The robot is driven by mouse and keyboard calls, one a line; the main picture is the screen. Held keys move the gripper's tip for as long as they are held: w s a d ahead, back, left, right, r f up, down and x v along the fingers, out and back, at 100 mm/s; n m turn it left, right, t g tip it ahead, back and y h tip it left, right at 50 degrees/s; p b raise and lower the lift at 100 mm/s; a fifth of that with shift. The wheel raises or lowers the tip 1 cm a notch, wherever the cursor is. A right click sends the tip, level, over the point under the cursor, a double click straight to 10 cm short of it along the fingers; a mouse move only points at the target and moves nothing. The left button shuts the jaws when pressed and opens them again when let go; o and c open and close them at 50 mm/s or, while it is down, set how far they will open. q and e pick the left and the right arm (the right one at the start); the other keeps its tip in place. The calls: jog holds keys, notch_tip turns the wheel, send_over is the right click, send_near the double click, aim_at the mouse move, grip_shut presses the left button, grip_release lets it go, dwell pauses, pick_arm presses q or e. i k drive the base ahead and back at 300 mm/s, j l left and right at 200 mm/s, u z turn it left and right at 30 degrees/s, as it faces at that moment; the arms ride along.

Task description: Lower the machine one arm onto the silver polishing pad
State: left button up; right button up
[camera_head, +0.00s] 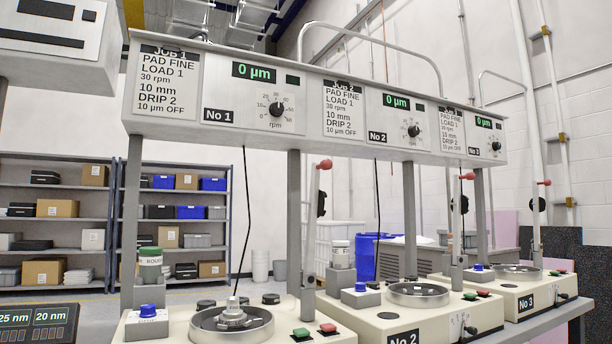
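Machine one stands at the lower left below the No 1 panel (218,115). Its cream base carries a round metal bowl (205,335) with a silver fixture (233,317) in the middle. A thin black cable hangs down to this fixture. The arm of machine one (311,225) appears to be the upright rod at the bowl's right, with a red ball at its top and a black piece beside it. It is raised, clear of the bowl. I cannot clearly make out the pad surface inside the bowl. Neither of my grippers is in view.
Machines two (372,318) and three (499,290) stand to the right, also with raised red-tipped rods. A blue knob (148,311), green container (150,257), and green and red buttons (327,328) surround machine one's bowl. The panel beam overhangs everything.

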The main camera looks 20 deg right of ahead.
aim_at(316, 204)
jog(key=i+j+z, duration=0.1)
jog(key=i+z, duration=0.3)
jog(key=i+j+z, duration=0.2)
jog(key=i+z, duration=0.2)
jog(key=i, duration=0.05)
